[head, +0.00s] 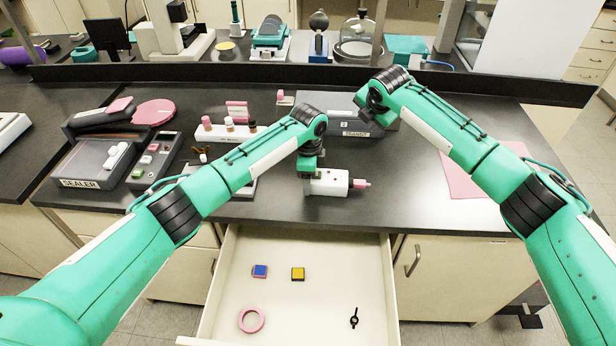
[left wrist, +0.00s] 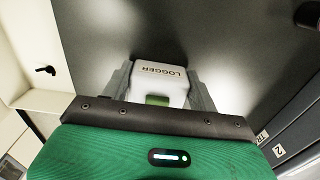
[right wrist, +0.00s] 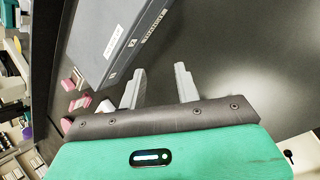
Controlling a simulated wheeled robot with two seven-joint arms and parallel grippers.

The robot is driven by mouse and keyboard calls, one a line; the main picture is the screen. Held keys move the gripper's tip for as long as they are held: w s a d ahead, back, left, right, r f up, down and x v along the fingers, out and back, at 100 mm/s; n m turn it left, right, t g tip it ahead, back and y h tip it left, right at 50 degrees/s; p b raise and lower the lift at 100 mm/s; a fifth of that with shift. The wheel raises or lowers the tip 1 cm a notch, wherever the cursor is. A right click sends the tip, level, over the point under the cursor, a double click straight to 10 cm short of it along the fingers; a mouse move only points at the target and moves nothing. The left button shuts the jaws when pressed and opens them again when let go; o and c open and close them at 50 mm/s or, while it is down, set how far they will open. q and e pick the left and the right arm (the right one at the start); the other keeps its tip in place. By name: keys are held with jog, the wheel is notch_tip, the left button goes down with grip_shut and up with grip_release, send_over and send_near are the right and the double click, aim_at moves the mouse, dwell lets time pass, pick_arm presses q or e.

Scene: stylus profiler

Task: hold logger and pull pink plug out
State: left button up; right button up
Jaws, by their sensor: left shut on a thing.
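The logger (head: 328,187) is a white box lying on the dark bench near its front edge. The pink plug (head: 361,183) sits at its right end in the head view. My left gripper (head: 310,172) is shut on the logger from above; the left wrist view shows its fingers on both sides of the logger (left wrist: 160,82), with the label facing up. The plug does not show clearly in the left wrist view. My right gripper (right wrist: 158,85) is open and empty, its two fingers apart above the bench. In the head view it is raised to the right of the logger, by the grey transit case.
The grey transit case (head: 343,111) stands behind the logger. An open drawer (head: 310,322) with small items juts out below the bench edge. A sealer (head: 85,165) and a white rack (head: 222,134) stand to the left. A pink mat (head: 466,178) lies on the right.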

jog(key=w+d+r+n+t+y, duration=0.3)
jog(key=w+d+r+t, duration=0.25)
jog(key=w+t, duration=0.35)
jog(key=n+y, duration=0.5)
jog(key=n, duration=0.1)
jog(key=n+g+y, duration=0.5)
jog(key=n+g, duration=1)
jog(key=n, duration=0.2)
send_near(365, 191)
jog(key=r, duration=0.2)
jog(key=shift+w+r, duration=0.2)
jog(key=shift+r, duration=0.2)
jog(key=shift+s+a+f, duration=0.1)
jog(key=shift+a+f, duration=0.15)
jog(key=shift+a, duration=0.2)
jog(key=x, duration=0.9)
jog(key=shift+r, duration=0.2)
grip_shut()
